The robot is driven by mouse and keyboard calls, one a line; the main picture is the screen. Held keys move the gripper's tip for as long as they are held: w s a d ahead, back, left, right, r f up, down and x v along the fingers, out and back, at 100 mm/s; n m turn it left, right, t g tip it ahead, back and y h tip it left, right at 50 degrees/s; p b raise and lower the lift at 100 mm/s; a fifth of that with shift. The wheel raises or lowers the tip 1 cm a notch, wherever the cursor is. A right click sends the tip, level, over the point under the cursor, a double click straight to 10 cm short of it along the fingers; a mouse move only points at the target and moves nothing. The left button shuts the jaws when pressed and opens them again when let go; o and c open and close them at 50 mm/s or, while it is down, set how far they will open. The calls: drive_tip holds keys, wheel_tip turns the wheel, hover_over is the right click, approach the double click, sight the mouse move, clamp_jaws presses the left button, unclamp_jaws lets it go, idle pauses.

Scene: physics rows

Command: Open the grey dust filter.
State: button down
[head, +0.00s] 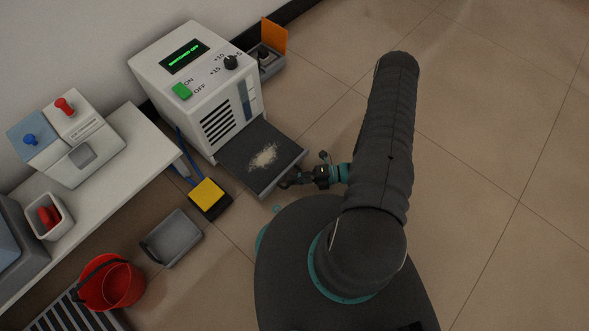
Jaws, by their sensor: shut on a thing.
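The grey dust filter (236,153) is a dark drawer-like tray at the foot of a white machine (183,73). It sticks out of the machine toward my arm, with a pale heap of dust (263,157) on it. My gripper (287,183) is at the tray's front edge, near its lower right corner, and is shut on it. The fingertips are small and partly dark against the tray, so the exact grip is hard to see. The machine's display reads "SWITCHED OFF". Its green switch (182,91) and black knob (231,62) are on top.
A yellow-topped block (208,192) and a grey bin (171,238) are on the floor left of the tray. A red bucket (112,285) stands lower left. A white bench (128,145) runs along the left. The tiled floor at right is clear.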

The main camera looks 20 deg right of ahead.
drive_tip(key=shift+s, duration=0.15)
drive_tip(key=c, duration=1.2)
unclamp_jaws()
drive_tip(key=shift+d, duration=0.1)
drive_tip(key=v, duration=1.2)
